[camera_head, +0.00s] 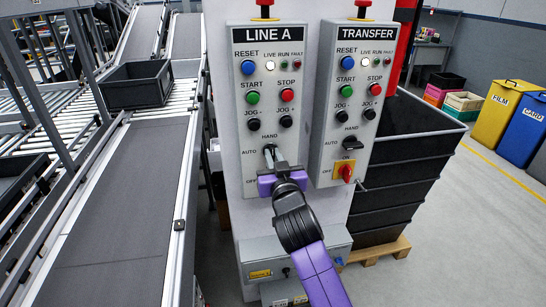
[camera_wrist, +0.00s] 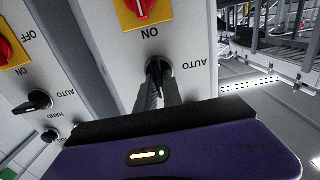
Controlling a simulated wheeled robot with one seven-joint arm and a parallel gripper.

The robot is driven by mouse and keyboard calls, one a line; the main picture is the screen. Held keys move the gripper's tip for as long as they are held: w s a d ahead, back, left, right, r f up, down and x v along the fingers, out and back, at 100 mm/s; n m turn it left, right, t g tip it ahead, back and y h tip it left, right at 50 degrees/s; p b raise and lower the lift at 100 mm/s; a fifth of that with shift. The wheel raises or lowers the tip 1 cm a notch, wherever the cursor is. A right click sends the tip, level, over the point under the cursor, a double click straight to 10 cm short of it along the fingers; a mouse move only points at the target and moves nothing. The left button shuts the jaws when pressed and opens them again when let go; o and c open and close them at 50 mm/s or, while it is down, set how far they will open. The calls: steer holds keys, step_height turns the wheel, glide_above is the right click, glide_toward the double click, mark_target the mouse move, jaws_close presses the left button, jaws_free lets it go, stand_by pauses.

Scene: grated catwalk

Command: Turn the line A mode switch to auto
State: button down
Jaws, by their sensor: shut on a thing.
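The LINE A panel (camera_head: 240,128) is a grey box with lit and coloured buttons. Its mode switch (camera_head: 267,150) is a small black knob low on the panel, with AUTO printed to its left and HAND above. My gripper (camera_head: 272,158) is shut on this knob from the front. In the wrist view, which is upside down, the two fingers of my gripper (camera_wrist: 159,90) sit on either side of the mode switch (camera_wrist: 155,68), with AUTO to its right. The fingers hide much of the knob, so I cannot tell which mark it points to.
The TRANSFER panel (camera_head: 351,105) stands close on the right, with its own black mode switch (camera_head: 352,144) and a red-and-yellow switch (camera_head: 345,171). A conveyor (camera_head: 120,200) with a dark crate (camera_head: 136,84) runs on the left. Stacked dark bins (camera_head: 400,170) stand on the right.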

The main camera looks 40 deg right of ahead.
steer(key=shift+n, duration=0.3)
steer(key=n+p, duration=0.3)
steer(key=n, duration=0.2)
steer(key=n+p, duration=0.3)
steer(key=n, duration=0.3)
steer(key=n+p, duration=0.2)
steer(key=n, duration=0.4)
steer(key=shift+w+a+f+p, duration=0.2)
steer(key=shift+a+p, duration=0.1)
steer(key=shift+p, duration=0.1)
steer(key=shift+n, duration=0.3)
steer(key=c, duration=1.5)
jaws_free()
steer(key=shift+f, duration=0.1)
